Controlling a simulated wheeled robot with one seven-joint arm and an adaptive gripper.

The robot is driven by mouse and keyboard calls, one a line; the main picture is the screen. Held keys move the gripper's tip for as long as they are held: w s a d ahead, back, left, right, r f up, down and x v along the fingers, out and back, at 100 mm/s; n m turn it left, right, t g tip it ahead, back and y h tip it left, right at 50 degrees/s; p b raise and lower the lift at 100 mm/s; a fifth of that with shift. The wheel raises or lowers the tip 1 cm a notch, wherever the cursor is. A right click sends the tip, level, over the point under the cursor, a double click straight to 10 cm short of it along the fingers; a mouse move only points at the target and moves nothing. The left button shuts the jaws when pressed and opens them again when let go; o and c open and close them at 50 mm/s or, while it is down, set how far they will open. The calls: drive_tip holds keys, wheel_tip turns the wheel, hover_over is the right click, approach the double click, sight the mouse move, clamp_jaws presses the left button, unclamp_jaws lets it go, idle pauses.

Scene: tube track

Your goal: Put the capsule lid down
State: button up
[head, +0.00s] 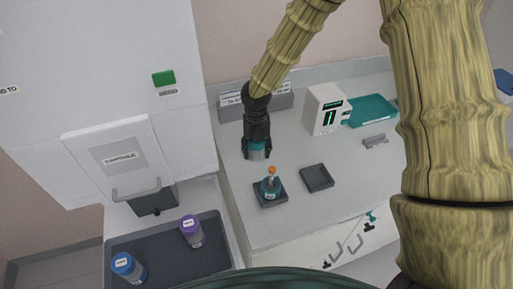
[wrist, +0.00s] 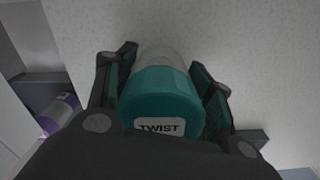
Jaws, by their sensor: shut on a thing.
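The capsule lid is a teal cap marked TWIST with a pale grey cylindrical part, seen between my fingers in the wrist view (wrist: 160,103). In the head view it shows at the end of my gripper (head: 256,154), above the bench. My gripper is shut on it; its two dark fingers (wrist: 165,88) press on either side. The teal capsule base (head: 270,188) stands upright in a dark square holder (head: 271,202), with an orange-topped tube sticking out of it. The lid is apart from the base, behind and left of it. Whether the lid touches the bench is hard to tell.
An empty dark square tray (head: 317,178) lies right of the capsule holder. A white device (head: 325,108) and a teal rack (head: 372,110) stand at the back right. A grey tray (head: 160,263) at lower left holds blue-capped and purple-capped containers. Bare bench lies around the lid.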

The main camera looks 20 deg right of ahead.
drive_tip(key=shift+f, duration=0.1)
drive_tip(key=o, duration=1.2)
drive_tip(key=shift+c, duration=0.2)
wheel_tip(320, 180, up, 12)
drive_tip(key=shift+r+b, duration=0.1)
drive_tip(key=shift+b, duration=1.1)
